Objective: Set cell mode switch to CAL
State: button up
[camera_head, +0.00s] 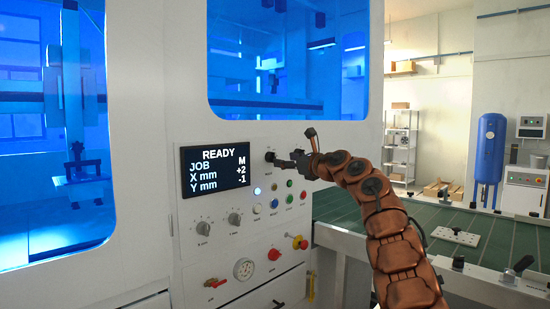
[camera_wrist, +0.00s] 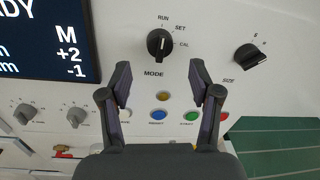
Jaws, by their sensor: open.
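The MODE switch (camera_wrist: 160,43) is a black rotary knob on the white panel, with RUN, SET and CAL printed around its upper right. Its pale pointer line appears to point up toward RUN. In the head view the knob (camera_head: 270,157) sits just right of the display. My gripper (camera_wrist: 161,78) is open and empty, its two fingers apart below the knob in the wrist picture, one on each side. In the head view my gripper (camera_head: 288,161) is at the panel beside the knob, seen from the side; whether it touches is unclear.
A black SIZE knob (camera_wrist: 250,57) is right of the MODE switch. Blue (camera_wrist: 158,114), green (camera_wrist: 190,116) and red (camera_wrist: 223,116) buttons lie below. The display (camera_head: 215,167) reads READY, JOB M, X +2, Y -1. A green conveyor table (camera_head: 340,208) stands at the right.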

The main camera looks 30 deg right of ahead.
aim_at(275, 157)
jog(key=shift+w+a+r+p, duration=0.1)
jog(key=shift+w+a+p, duration=0.15)
jog(key=shift+w+p, duration=0.75)
jog(key=shift+w+a+p, duration=0.2)
jog(key=shift+w+p, duration=0.25)
jog(key=shift+w, duration=0.9)
jog(key=shift+w+p, duration=0.3)
jog(key=shift+w, duration=0.3)
jog(key=c, duration=1.1)
